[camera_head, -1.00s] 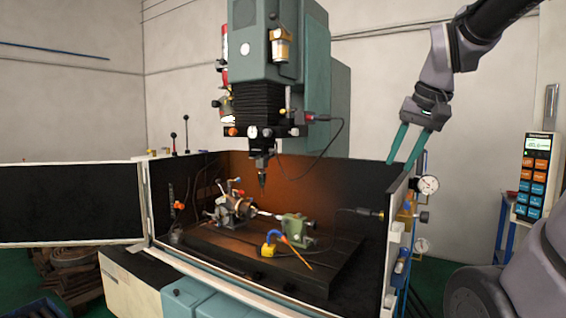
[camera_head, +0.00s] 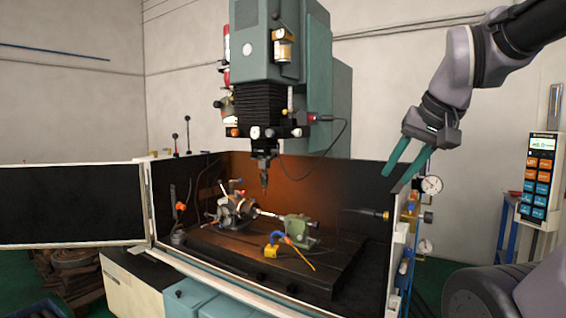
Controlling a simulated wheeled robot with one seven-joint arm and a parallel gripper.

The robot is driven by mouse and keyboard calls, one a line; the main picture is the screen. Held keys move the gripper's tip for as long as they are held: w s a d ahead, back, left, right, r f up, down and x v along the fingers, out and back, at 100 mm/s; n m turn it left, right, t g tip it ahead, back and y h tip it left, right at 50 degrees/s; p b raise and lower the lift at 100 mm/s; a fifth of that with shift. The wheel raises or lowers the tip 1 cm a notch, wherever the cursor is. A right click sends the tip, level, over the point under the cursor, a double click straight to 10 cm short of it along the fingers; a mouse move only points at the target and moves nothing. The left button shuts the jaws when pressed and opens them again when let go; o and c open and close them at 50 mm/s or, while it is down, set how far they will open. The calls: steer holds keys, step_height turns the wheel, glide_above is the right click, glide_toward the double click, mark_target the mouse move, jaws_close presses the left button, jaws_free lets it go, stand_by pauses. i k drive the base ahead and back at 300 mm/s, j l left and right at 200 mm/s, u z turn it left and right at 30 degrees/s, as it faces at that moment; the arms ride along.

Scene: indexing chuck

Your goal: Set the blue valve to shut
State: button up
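My gripper (camera_head: 391,182) has two teal fingers, spread apart with nothing between them. It hangs above the right wall of the machine enclosure, pointing down and left. Below and right of the fingertips, fittings are mounted on that wall. A small blue part (camera_head: 411,208) shows there beside brass-coloured fittings, and another blue part (camera_head: 404,254) shows lower down. Either may be the blue valve; they are too small to tell which, and I cannot read a handle position. The gripper appears apart from both.
A round gauge (camera_head: 431,185) sits right of the fittings, with a second gauge (camera_head: 425,247) below. The milling head (camera_head: 270,110) stands to the left. A control pendant (camera_head: 537,178) is at far right. A vise-like green block (camera_head: 297,229) sits on the machine bed.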

mark_target(410, 209)
steer(key=i+j, duration=0.1)
steer(key=j, duration=0.25)
steer(key=i+j, duration=0.1)
steer(key=j, duration=0.25)
steer(key=i+j+z, duration=0.1)
steer(key=j, duration=0.25)
steer(key=l+z, duration=0.1)
steer(key=z, duration=0.25)
steer(key=i+z, duration=0.15)
steer(key=z, duration=0.2)
steer(key=i+l+z, duration=0.1)
steer(key=z, duration=0.25)
